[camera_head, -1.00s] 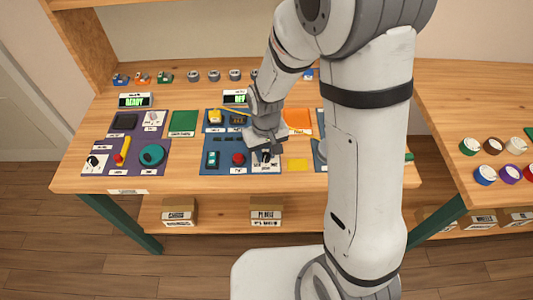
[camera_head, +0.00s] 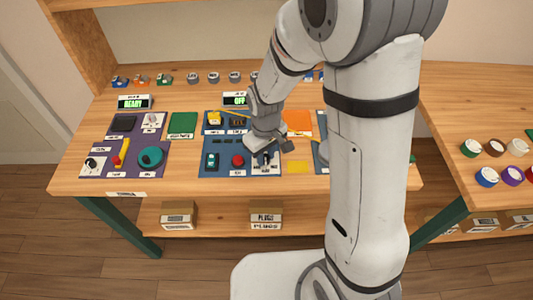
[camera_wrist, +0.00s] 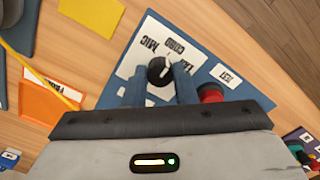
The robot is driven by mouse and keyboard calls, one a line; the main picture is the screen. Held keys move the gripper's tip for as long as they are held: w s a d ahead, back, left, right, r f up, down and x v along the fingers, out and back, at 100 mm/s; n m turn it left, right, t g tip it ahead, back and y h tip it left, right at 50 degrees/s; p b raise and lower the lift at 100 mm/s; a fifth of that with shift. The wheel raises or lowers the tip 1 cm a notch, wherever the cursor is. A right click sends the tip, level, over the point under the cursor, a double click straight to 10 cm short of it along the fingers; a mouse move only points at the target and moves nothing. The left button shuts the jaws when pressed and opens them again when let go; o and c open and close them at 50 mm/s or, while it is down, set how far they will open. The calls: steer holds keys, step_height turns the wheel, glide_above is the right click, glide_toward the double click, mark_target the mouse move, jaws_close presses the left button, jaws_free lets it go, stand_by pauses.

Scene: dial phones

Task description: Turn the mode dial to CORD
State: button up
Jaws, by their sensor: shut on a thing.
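The mode dial (camera_wrist: 159,69) is a small black knob on a white label plate on the blue panel (camera_head: 205,170). Printed words stand around it, upside down in the wrist view; one reads CORD (camera_wrist: 177,46) and another MIC (camera_wrist: 150,43). The dial's pointer direction is hard to tell. My gripper (camera_wrist: 159,82) is shut on the dial, with one finger on each side of it. In the head view my gripper (camera_head: 264,156) is low over the front right of the blue panel and partly hides the dial.
A red button (camera_head: 238,160) and a green switch (camera_head: 212,161) sit left of the dial. A display (camera_head: 235,99) behind reads OFF. A purple panel (camera_head: 125,160) is at the left. A yellow pad (camera_head: 298,167) lies right of the panel.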

mark_target(266, 157)
steer(key=o, duration=1)
steer(key=shift+r, duration=3.95)
